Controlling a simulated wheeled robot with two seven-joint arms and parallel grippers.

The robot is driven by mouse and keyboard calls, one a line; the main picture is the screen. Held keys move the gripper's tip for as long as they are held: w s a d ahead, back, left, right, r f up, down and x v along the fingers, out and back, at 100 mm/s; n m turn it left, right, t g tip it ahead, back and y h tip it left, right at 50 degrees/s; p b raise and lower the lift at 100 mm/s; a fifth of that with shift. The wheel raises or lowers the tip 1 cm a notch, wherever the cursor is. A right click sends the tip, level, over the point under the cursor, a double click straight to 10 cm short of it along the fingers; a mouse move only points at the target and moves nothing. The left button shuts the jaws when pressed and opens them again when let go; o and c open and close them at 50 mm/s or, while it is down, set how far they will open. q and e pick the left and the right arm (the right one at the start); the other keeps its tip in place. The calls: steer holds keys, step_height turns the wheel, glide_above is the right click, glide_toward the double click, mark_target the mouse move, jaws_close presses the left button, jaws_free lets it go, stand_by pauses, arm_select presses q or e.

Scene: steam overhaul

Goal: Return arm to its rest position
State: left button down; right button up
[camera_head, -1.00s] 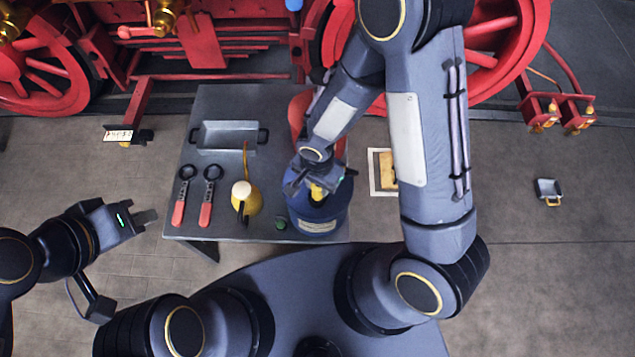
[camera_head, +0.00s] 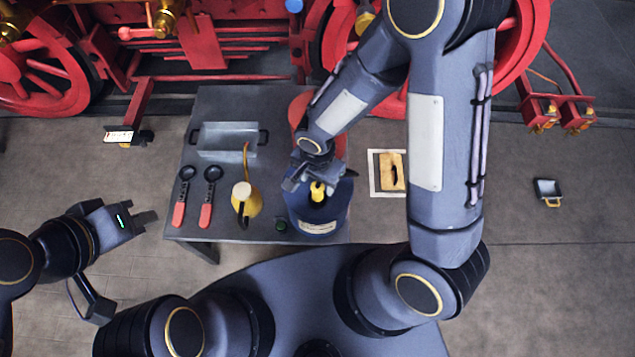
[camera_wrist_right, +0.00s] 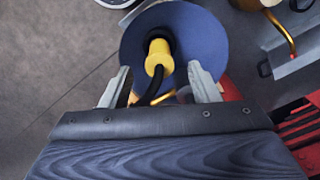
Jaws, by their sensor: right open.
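My right arm reaches over the table from the right in the head view. Its gripper (camera_head: 314,184) is over the blue canister (camera_head: 318,222), close to the yellow cap or handle (camera_head: 317,191) on its top. In the right wrist view the right gripper (camera_wrist_right: 159,85) has its two fingers wide apart, with the yellow piece (camera_wrist_right: 160,56) and a black curved part between them, not gripped. The blue canister top (camera_wrist_right: 200,45) lies below. My left gripper (camera_head: 146,218) hangs left of the table with its fingers apart and nothing between them.
The dark table (camera_head: 225,110) holds a grey tray (camera_head: 227,140), two red-handled tools (camera_head: 206,212), a yellow oil can (camera_head: 250,208) and a red container (camera_head: 300,110). Red locomotive wheels stand behind.

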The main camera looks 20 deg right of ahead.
step_height(320, 180, up, 5)
steer(key=s+d+r+n+t+y, duration=0.2)
steer(key=s+d+r, duration=0.3)
steer(key=r, duration=0.4)
steer(key=s+d+r+n+t+y, duration=0.1)
steer(key=s+d+r+n+t, duration=0.2)
steer(key=r, duration=0.6)
steer(key=shift+s+d+n+t+y, duration=0.3)
steer(key=shift+s+d+n+y, duration=0.1)
steer(key=shift+s+d+n, duration=0.95)
steer(key=shift+w+d, duration=0.1)
steer(key=shift+w, duration=0.05)
